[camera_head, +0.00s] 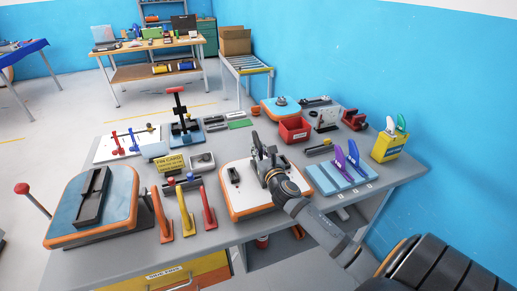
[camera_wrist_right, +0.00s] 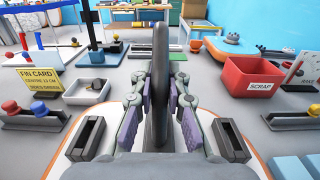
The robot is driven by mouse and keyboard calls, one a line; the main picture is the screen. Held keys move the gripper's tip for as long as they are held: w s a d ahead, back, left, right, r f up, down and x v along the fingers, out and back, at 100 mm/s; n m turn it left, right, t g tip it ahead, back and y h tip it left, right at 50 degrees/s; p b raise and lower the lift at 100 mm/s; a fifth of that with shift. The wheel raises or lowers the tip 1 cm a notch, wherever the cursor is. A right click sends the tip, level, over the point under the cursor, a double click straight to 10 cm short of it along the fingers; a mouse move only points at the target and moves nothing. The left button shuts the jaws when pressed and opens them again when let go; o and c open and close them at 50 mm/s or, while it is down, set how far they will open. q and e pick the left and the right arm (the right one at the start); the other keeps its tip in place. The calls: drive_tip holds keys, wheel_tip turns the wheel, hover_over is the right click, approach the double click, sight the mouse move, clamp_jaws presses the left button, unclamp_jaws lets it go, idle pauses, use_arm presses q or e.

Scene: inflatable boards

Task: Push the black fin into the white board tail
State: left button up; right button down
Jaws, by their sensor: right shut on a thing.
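The white board tail (camera_head: 248,203) has an orange rim and lies on the grey table. My right gripper (camera_head: 267,163) is over it, shut on the black fin (camera_wrist_right: 160,75). The fin stands upright between the finger pads (camera_wrist_right: 160,110) in the right wrist view. A dark left slot box (camera_wrist_right: 86,138) and a dark right slot box (camera_wrist_right: 231,140) flank it on the board. The fin's lower end and the board right under it are hidden by the gripper, so I cannot tell whether they touch. My left gripper is not in view.
A blue rack (camera_head: 335,182) with purple fins lies to the right. A red scrap bin (camera_head: 294,131) stands behind the board. Orange, yellow and red upright fins (camera_head: 185,215) stand to the left, beside a blue-topped board (camera_head: 120,192). A yellow fin card (camera_head: 170,163) is behind them.

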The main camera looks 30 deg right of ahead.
drive_tip(key=shift+f+b, duration=0.6)
drive_tip(key=shift+f, duration=0.4)
drive_tip(key=c, duration=1.3)
unclamp_jaws()
drive_tip(key=shift+o, duration=0.2)
drive_tip(key=shift+s, duration=0.1)
drive_tip(key=shift+s+a+f, duration=0.1)
drive_tip(key=shift+s, duration=0.25)
drive_tip(key=v, duration=1.1)
drive_tip(key=shift+s+a, duration=0.1)
